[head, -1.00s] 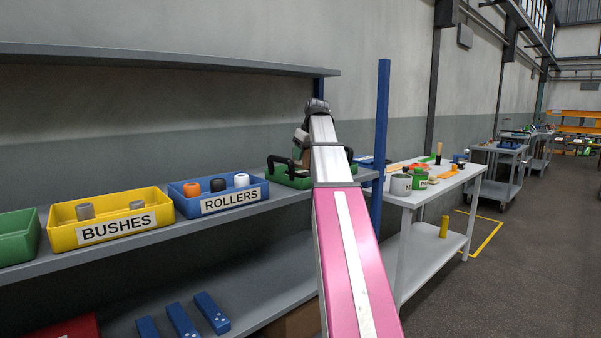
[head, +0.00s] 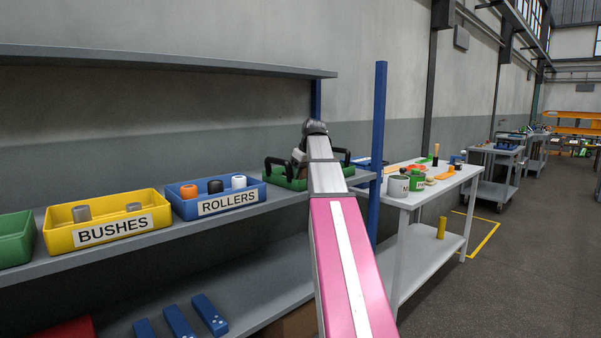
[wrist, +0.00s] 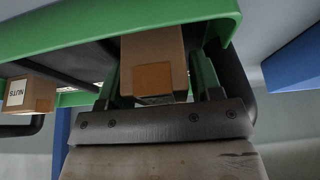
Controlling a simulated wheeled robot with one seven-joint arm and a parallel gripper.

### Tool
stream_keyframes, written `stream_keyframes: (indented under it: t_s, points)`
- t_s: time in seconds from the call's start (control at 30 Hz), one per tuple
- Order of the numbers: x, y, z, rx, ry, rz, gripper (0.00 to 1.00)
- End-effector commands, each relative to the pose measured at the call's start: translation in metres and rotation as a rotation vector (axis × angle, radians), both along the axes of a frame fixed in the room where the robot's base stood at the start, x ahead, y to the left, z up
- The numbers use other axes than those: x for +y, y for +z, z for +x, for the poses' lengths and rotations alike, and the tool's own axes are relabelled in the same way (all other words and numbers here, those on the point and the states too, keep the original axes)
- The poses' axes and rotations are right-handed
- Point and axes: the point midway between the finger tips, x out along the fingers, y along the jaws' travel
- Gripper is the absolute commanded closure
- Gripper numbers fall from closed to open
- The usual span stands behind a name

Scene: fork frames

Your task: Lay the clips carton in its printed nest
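My gripper (wrist: 158,90) has a plain brown cardboard carton (wrist: 152,52) between its fingers in the wrist view, with a finger close against each side. It looks shut on this carton. No printed name shows on its visible faces, so I cannot confirm that it is the clips carton. The carton is at the green tote (wrist: 60,35), close to its rim; I cannot tell whether it touches the bottom. The tote also shows on the shelf in the head view (head: 276,177), with black handles, partly behind my arm. No printed nest is visible.
A carton marked NUTS (wrist: 28,96) is at the left in the wrist view. The blue ROLLERS bin (head: 185,208) and yellow BUSHES bin (head: 60,240) stand left of the tote. A blue shelf post (head: 380,130) rises to its right, before a white table (head: 405,200).

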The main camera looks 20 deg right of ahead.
Motion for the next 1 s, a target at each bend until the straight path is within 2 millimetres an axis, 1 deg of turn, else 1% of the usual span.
stream_keyframes:
  t_s: [0.23, 0.37, 0.57, 0.8, 1.0]
  points:
    - [0.000, 0.001, 0.000, 0.000, 0.000, 0.000, 0.42]
    - [-0.001, 0.007, -0.001, 0.000, 0.000, 0.000, 0.42]
    - [-0.006, 0.035, -0.011, -0.001, -0.001, 0.000, 0.42]
    - [-0.013, 0.077, -0.026, -0.002, 0.000, 0.000, 0.42]
    - [-0.018, 0.103, -0.036, 0.000, -0.001, 0.000, 0.42]
